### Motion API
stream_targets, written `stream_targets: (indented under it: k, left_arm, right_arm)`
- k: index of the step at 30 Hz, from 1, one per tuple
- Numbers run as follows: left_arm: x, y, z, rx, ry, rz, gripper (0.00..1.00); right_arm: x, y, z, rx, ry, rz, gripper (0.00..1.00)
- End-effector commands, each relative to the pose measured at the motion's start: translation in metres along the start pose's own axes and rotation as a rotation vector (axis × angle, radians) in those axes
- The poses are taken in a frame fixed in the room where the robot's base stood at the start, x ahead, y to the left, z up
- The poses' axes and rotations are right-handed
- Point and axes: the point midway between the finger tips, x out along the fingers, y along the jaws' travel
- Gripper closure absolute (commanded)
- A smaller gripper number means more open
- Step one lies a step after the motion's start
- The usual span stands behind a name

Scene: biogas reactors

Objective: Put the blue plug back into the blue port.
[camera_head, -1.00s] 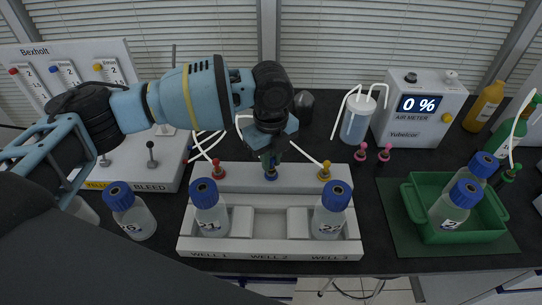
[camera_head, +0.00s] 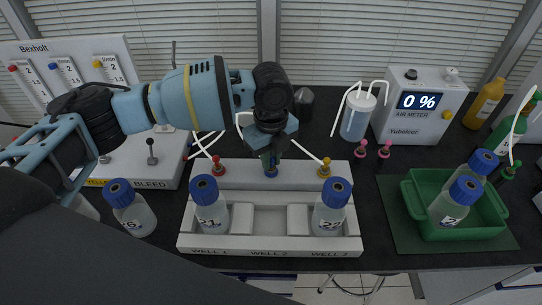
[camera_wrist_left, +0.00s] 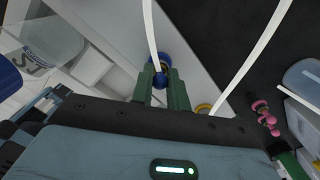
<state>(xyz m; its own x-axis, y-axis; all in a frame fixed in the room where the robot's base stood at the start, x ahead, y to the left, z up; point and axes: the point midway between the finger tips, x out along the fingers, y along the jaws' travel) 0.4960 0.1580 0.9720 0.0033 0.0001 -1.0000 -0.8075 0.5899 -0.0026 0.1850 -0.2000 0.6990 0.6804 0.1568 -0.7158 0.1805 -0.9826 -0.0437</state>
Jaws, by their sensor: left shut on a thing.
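My left gripper (camera_head: 270,158) points down at the back ledge of the white well rack (camera_head: 310,176), above its middle. In the left wrist view, its green fingers (camera_wrist_left: 162,92) are shut on the blue plug (camera_wrist_left: 159,80), which has a white tube. The blue port (camera_head: 271,173) sits on the ledge right below the fingertips; a blue ring of it shows behind the plug in the left wrist view (camera_wrist_left: 161,60). The plug is at the port, but I cannot tell whether it is seated. My right gripper is not in view.
A red plug (camera_head: 219,170) and a yellow plug (camera_head: 324,170) stand on the ledge either side. Blue-capped bottles stand in the left well (camera_head: 210,207) and right well (camera_head: 330,210); the middle well is empty. A green tray (camera_head: 455,236) with bottles is at right.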

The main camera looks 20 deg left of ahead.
Motion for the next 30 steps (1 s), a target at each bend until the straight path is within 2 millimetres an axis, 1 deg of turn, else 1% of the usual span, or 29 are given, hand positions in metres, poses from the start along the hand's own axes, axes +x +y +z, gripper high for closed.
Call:
stream_targets:
  k: [4, 5, 9, 10, 20, 23, 30]
  left_arm:
    - [0.000, 0.000, 0.000, 0.000, 0.000, 0.000, 1.00]
    - [0.000, 0.000, 0.000, 0.000, 0.000, 0.000, 0.80]
    - [0.000, 0.000, 0.000, 0.000, 0.000, 0.000, 0.62]
    - [0.000, 0.000, 0.000, 0.000, 0.000, 0.000, 0.58]
    - [0.000, 0.000, 0.000, 0.000, 0.000, 0.000, 0.58]
    - [-0.011, -0.001, 0.000, 0.000, -0.002, -0.002, 0.58]
    - [-0.050, -0.001, 0.000, 0.000, -0.002, -0.004, 0.58]
  right_arm:
    - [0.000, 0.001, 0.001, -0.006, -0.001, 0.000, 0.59]
    - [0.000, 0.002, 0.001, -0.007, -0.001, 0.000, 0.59]
    - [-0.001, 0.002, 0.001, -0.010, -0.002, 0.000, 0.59]
    - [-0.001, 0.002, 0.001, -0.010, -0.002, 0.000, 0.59]
    - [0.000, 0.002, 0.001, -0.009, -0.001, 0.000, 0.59]
    - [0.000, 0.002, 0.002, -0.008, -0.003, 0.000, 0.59]
    - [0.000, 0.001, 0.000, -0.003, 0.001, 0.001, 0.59]
